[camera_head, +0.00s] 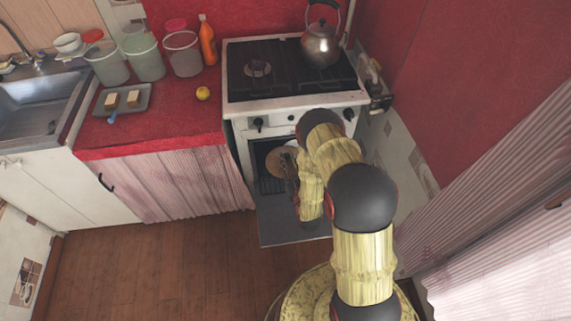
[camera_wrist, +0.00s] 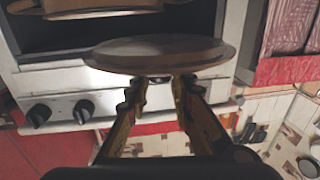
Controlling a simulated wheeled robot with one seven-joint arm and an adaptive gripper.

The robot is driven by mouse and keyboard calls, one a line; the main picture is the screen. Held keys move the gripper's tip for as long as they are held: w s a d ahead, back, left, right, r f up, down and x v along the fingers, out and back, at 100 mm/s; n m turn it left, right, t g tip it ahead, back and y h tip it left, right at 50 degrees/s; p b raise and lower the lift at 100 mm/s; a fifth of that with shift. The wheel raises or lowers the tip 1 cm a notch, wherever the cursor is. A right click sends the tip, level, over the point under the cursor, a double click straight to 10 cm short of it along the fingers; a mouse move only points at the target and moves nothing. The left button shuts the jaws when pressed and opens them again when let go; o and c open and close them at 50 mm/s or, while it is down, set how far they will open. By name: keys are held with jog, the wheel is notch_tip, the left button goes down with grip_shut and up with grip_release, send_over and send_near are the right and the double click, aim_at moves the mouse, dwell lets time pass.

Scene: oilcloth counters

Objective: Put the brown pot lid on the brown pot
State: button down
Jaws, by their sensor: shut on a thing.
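The lid is held roughly level in front of the stove. A brown rounded thing with a dark handle, likely the brown pot (camera_wrist: 95,9), is partly cut off at the top of the wrist view, by the oven opening. In the head view, my gripper (camera_head: 291,172) is at the oven opening, with a brown disc, likely the lid (camera_head: 279,158), beside it. I cannot make out the pot separately there.
The white stove (camera_head: 300,122) has its oven door (camera_head: 285,228) open downward. A steel kettle (camera_head: 321,46) stands on the hob. A tray (camera_head: 122,99), a yellow fruit (camera_head: 203,93) and several containers are on the red counter. The wooden floor at left is clear.

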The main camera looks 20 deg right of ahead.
jog(key=shift+w+d+f+b, duration=0.4)
jog(key=shift+w+d, duration=0.2)
jog(key=shift+d, duration=0.45)
jog(key=shift+w+d+f+b, duration=0.35)
jog(key=shift+w+d+f, duration=0.2)
jog(key=shift+d, duration=0.55)
jog(key=shift+w+d+f+b, duration=0.4)
jog(key=shift+w+d, duration=0.2)
jog(key=shift+d, duration=0.45)
jog(key=shift+w+d+b, duration=0.35)
jog(key=shift+w+d, duration=0.2)
jog(key=shift+d, duration=0.35)
jog(key=shift+f+b, duration=0.45)
jog(key=shift+b, duration=0.15)
jog(key=c, duration=1.5)
grip_release()
